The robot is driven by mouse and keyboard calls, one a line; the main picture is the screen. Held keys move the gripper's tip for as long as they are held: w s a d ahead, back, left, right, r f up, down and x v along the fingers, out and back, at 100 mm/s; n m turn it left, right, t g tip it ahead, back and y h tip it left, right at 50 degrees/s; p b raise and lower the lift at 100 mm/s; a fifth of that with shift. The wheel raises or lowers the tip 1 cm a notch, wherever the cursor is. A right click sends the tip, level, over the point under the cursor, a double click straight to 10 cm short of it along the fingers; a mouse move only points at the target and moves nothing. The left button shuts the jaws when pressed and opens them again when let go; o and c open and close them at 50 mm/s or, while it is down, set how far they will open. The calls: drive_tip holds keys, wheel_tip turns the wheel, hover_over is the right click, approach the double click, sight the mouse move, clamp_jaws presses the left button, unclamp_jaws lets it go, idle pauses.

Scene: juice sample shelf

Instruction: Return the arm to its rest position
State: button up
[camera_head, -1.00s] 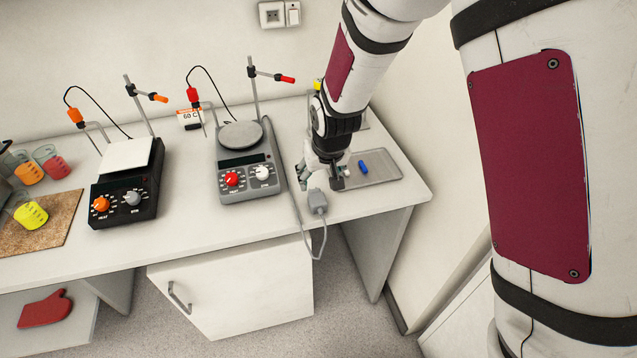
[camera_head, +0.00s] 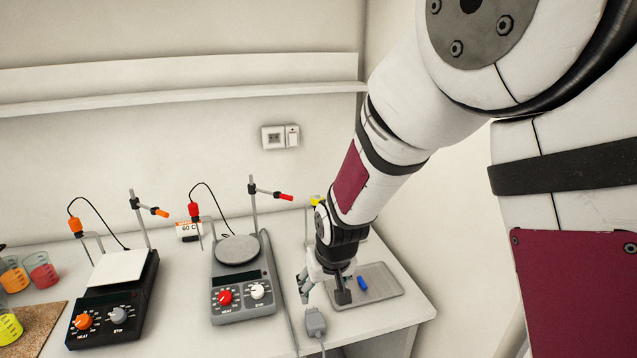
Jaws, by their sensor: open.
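My gripper (camera_head: 322,292) is open over the right part of the bench, pointing down, at the left edge of a grey tray (camera_head: 385,292). A blue stir bar or similar small blue piece (camera_head: 361,283) lies on the tray, just right of my gripper. I see nothing between the fingers. A grey plug (camera_head: 315,321) with a cable lies on the bench just below my gripper. My arm reaches down from the upper right and hides part of the bench behind it.
A grey hotplate (camera_head: 242,305) with red knob and a black hotplate (camera_head: 112,318) with white top stand to the left, each with a rod and probe. Beakers (camera_head: 41,273) stand at far left. A wall socket (camera_head: 280,137) and empty shelf (camera_head: 180,98) are behind.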

drive_tip(key=s+d+r+m, duration=0.1)
drive_tip(key=s+d+r, duration=0.4)
drive_tip(key=r, duration=0.3)
drive_tip(key=s+d+r+m, duration=0.1)
drive_tip(key=s+d+r, duration=0.3)
drive_tip(key=d+r, duration=0.3)
drive_tip(key=s+d+r, duration=0.3)
drive_tip(key=s, duration=0.4)
drive_tip(key=s+d+r+m+t+h, duration=0.1)
drive_tip(key=s+d+r, duration=0.2)
drive_tip(key=s, duration=0.5)
drive_tip(key=shift+s+t+b, duration=0.15)
drive_tip(key=shift+t+b, duration=0.15)
drive_tip(key=shift+b, duration=0.15)
